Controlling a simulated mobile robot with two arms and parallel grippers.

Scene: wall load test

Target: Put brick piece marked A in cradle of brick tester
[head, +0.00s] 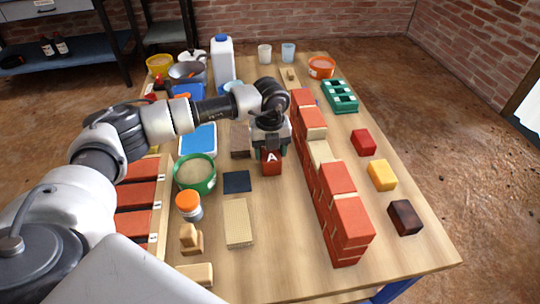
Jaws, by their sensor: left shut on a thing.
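My left gripper (270,145) is shut on a red brick piece marked with a white A (271,161). Its arm reaches in from the left, and the gripper points down over the middle of the wooden table, left of the brick wall. I cannot tell whether the brick piece touches the table. A brown block-like thing (240,140) stands just left of the gripper, partly hidden by it. My right gripper is out of view.
A stepped red brick wall (338,190) runs along the table's right half.

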